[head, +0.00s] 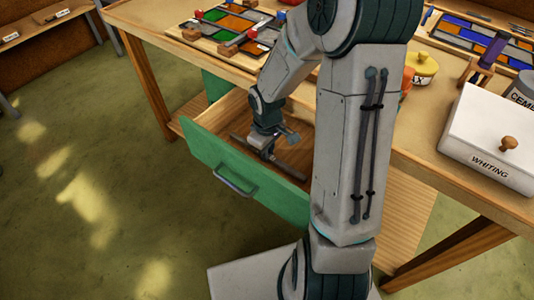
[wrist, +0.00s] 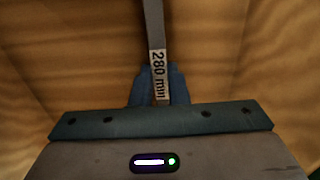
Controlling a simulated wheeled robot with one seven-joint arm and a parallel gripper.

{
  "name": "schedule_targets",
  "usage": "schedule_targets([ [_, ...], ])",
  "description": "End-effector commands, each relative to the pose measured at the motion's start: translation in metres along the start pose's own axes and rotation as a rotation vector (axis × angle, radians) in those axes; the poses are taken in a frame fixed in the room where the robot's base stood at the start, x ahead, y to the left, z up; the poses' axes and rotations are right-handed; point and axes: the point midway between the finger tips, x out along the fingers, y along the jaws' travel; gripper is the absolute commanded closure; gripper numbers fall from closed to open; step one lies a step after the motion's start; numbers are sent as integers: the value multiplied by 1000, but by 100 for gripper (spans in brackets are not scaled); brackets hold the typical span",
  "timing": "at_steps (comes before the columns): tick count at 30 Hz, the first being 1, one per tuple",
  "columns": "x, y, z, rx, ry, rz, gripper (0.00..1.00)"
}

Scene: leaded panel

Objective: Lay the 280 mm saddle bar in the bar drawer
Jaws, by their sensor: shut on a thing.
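The 280 mm saddle bar (wrist: 153,28) is a thin grey bar with a white "280 mm" label, seen in the wrist view. My gripper (wrist: 158,80) is shut on it at the label, with a blue finger on each side. The bar drawer (head: 215,165) is pulled out, with a green front, a grey handle and a wooden inside. In the head view my gripper (head: 266,150) is down inside the drawer, behind its front. I cannot tell whether the bar touches the drawer floor. My arm hides the drawer's right part.
The wooden bench (head: 150,22) stands above the drawer. It carries a board of coloured glass (head: 225,25), a yellow-lidded pot (head: 422,66) and a white "WHITING" box (head: 490,140). Green floor (head: 60,200) lies clear at left.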

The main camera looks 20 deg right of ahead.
Motion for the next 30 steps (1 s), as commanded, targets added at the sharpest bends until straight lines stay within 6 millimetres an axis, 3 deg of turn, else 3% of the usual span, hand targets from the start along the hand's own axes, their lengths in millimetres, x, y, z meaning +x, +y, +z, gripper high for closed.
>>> schedule_targets([
  [12, 9, 0, -1, 0, 2, 2, 100],
  [13, 9, 0, 0, 0, 1, 1, 80],
  [15, 8, 0, 0, 0, 1, 1, 64],
  [25, 5, 0, 0, 0, 1, 1, 64],
  [30, -19, 1, 0, 3, 3, 4, 64],
])
